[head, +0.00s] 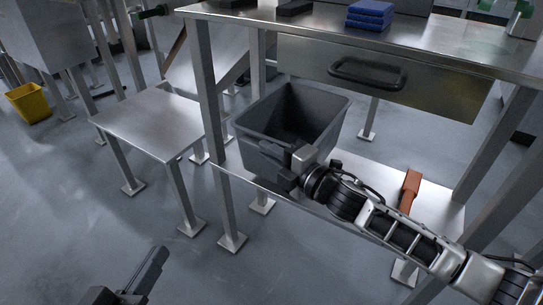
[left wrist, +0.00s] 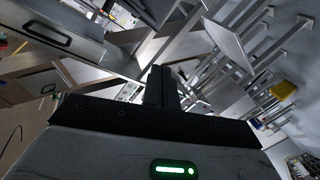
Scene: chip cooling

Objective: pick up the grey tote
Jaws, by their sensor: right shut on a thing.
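The grey tote (head: 318,122) is an open, empty-looking dark bin. It sits upright at the left end of the lower shelf, under the steel table. My right gripper (head: 286,178) is shut on the tote's near wall, and its wrist covers part of that wall. Whether the tote's base touches the shelf is hard to see. My left gripper (head: 150,272) is low at the bottom left, away from the tote. Its fingers (left wrist: 160,88) look together and empty in the left wrist view.
An orange-brown object (head: 410,190) lies on the lower shelf (head: 440,205). A low steel stand (head: 150,122) is left of the tote. Table legs flank the shelf; the front-left floor is clear.

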